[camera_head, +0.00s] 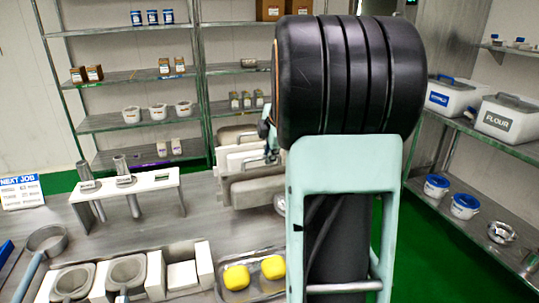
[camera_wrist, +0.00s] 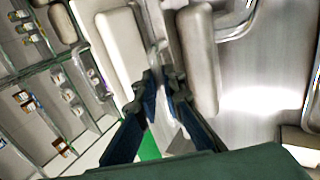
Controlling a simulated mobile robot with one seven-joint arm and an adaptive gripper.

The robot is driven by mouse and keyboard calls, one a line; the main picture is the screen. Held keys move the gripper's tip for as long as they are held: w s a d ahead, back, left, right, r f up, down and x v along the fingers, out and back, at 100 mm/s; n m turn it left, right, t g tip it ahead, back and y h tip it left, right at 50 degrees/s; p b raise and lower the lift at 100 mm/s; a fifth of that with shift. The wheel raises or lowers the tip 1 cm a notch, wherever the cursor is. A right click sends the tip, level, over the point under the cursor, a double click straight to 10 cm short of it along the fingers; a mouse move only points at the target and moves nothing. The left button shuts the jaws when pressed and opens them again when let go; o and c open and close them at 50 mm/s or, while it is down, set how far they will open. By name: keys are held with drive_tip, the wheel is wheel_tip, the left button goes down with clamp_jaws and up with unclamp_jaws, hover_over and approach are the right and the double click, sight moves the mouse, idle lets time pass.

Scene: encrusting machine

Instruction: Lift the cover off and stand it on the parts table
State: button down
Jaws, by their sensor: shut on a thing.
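A pale cream panel, which looks like the cover (camera_wrist: 120,45), stands left of my fingers in the wrist view. My gripper (camera_wrist: 163,78) is shut on a thin grey metal piece at its edge, apparently its handle; the exact grip is blurred. In the head view, my gripper (camera_head: 268,135) shows only in part left of my arm, beside pale machine panels (camera_head: 240,158). My arm hides the rest of the machine. A grey table (camera_head: 110,238) fills the lower left; I cannot tell whether it is the parts table.
A white stand (camera_head: 145,183) with metal nozzles stands on the grey table. White blocks (camera_head: 183,275), a tray with yellow pieces (camera_head: 236,277) and a round-rimmed pan (camera_head: 47,240) are nearer. A second beige panel (camera_wrist: 198,60) lies close right of my fingers. Shelves stand behind and at right.

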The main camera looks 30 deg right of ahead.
drive_tip(key=shift+f+b, duration=0.45)
drive_tip(key=shift+f, duration=0.2)
drive_tip(key=shift+p, duration=0.55)
drive_tip(key=shift+d+r, duration=0.1)
drive_tip(key=shift+r, duration=0.05)
idle(0.8)
drive_tip(key=shift+r+p, duration=1.6)
drive_tip(key=shift+r, duration=1.35)
drive_tip(key=shift+s+b, duration=0.25)
drive_tip(key=shift+b, duration=0.1)
drive_tip(key=shift+f, duration=0.1)
drive_tip(key=shift+f+b, duration=1.1)
drive_tip(key=shift+s, duration=0.15)
